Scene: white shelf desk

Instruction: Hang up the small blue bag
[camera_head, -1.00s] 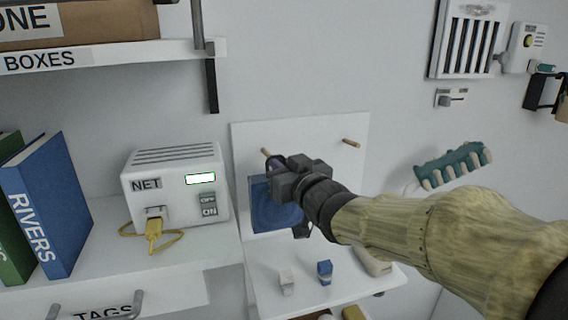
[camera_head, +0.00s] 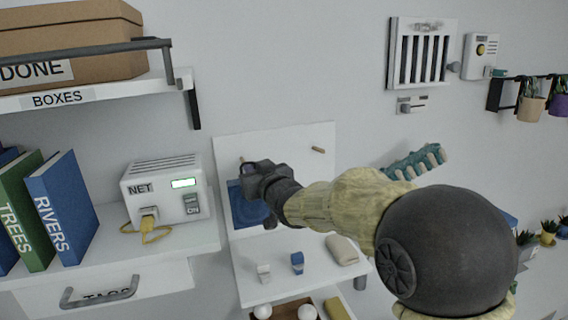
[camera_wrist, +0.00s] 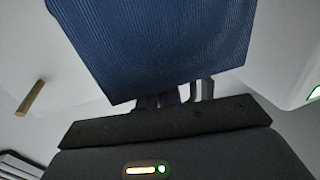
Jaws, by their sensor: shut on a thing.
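The blue bag (camera_head: 247,207) is a flat, dark blue square in front of a white peg board (camera_head: 300,190). My gripper (camera_head: 252,175) is shut on it at its top edge, and the bag hangs below the fingers. The bag's blue ribbed face (camera_wrist: 160,45) fills the upper middle of the wrist view. The left wooden peg (camera_head: 241,160) shows just above my gripper; whether the bag's loop is around it is hidden. The right peg (camera_head: 318,150) is bare and also shows in the wrist view (camera_wrist: 30,98).
A small shelf (camera_head: 285,287) below the board holds a white item, a blue item (camera_head: 297,263) and a beige item. The NET box (camera_head: 165,190) stands to the left beside books.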

